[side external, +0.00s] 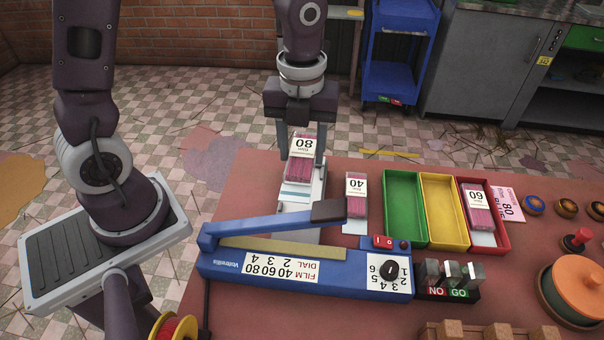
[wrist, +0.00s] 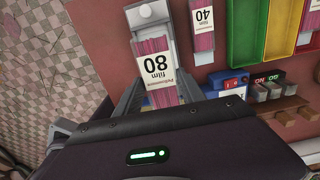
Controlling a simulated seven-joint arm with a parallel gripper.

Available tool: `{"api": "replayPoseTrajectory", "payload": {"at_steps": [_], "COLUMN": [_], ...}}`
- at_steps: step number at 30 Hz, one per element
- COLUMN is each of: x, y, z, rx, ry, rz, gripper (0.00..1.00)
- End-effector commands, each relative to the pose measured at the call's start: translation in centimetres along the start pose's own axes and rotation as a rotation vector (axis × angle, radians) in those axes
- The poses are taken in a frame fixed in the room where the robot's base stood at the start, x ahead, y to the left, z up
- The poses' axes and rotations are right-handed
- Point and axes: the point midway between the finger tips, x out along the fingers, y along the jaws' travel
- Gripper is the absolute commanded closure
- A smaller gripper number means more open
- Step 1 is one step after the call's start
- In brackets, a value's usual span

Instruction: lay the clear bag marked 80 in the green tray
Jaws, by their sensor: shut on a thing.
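The clear bag marked 80 (side external: 300,168), filled with pink sticks, is between the fingers of my gripper (side external: 303,152), which is shut on it. It hangs at the table's back edge, left of the bag marked 40; the wrist view shows its label (wrist: 156,64) upside down. The green tray (side external: 404,178) is to the right of my gripper, beyond the bag marked 40, and looks empty. It also shows at the top right of the wrist view (wrist: 243,28).
A bag marked 40 (side external: 356,190) lies between my gripper and the green tray. An empty yellow tray (side external: 443,180) and a red tray (side external: 504,238) holding a bag marked 60 (side external: 479,206) stand right of it. The blue sealer (side external: 225,265) with its raised arm lies in front.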

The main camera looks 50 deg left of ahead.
Motion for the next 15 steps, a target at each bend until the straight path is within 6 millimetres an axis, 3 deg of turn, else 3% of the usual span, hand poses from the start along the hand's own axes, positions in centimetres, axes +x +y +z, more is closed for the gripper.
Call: {"api": "replayPoseTrajectory", "payload": {"at_steps": [3,7,11,15], "x": [-4.0,-7.1,-8.7,-8.3], "y": [-0.1,-0.1,-0.3,-3.1], "z": [0.1,0.1,0.1,1.2], "rx": [-0.001,-0.001,0.001,-0.003], "ry": [-0.006,-0.004,0.0,0.004], "rz": [-0.007,-0.004,-0.001,0.002], "gripper": [1.0,1.0,1.0,1.0]}}
